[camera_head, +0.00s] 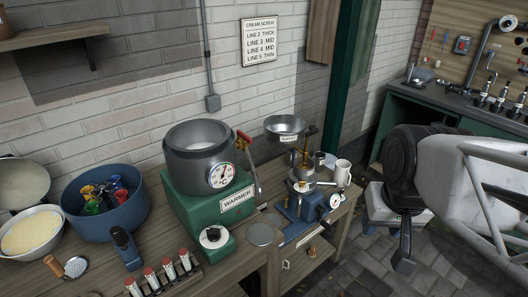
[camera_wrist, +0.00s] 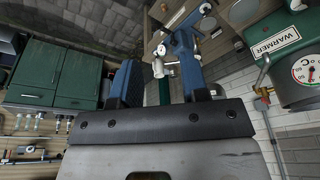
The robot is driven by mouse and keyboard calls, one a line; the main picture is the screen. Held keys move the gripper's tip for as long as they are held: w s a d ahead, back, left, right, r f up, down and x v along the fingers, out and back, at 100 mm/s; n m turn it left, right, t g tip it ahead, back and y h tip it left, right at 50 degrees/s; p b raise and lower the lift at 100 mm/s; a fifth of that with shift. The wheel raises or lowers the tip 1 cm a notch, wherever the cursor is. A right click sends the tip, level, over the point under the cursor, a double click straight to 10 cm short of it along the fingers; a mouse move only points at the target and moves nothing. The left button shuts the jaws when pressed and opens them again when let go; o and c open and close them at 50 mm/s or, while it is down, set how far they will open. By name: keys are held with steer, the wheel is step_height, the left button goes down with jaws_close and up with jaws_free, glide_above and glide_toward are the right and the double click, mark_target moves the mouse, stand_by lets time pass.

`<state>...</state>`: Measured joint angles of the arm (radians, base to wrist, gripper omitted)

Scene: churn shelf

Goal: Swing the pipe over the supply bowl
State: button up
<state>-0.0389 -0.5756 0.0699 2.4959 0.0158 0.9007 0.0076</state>
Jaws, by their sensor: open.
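A grey metal bowl (camera_head: 285,124) with a small label, likely the supply bowl, stands on top of the blue-based machine (camera_head: 306,204). Left of it is the green warmer (camera_head: 205,193) with a big metal pot (camera_head: 198,150). A thin pipe with a red handle (camera_head: 244,137) stands at the pot's right side, apart from the bowl. The red-handled fitting also shows in the wrist view (camera_wrist: 263,91). My gripper (camera_head: 404,250) hangs at the right over the floor, open and empty, apart from pipe and bowl. Its fingers (camera_wrist: 158,82) show in the wrist view.
A white mug (camera_head: 342,172) stands right of the machine. A blue tub (camera_head: 105,203) of coloured items, pale bowls (camera_head: 32,232) and a row of red-capped vials (camera_head: 160,276) are at the left. A green bench (camera_head: 440,107) is at the back right.

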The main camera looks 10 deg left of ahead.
steer(key=w+a+n+y, duration=0.2)
steer(key=w+a, duration=0.9)
steer(key=w, duration=0.2)
steer(key=n, duration=0.1)
glide_toward(255, 172)
steer(key=f, duration=0.1)
steer(key=shift+s+d+t+y, duration=0.15)
steer(key=shift+t+y, duration=0.25)
steer(key=shift+f, duration=0.15)
steer(key=shift+x, duration=3.8)
steer(key=shift+c, duration=0.3)
jaws_close()
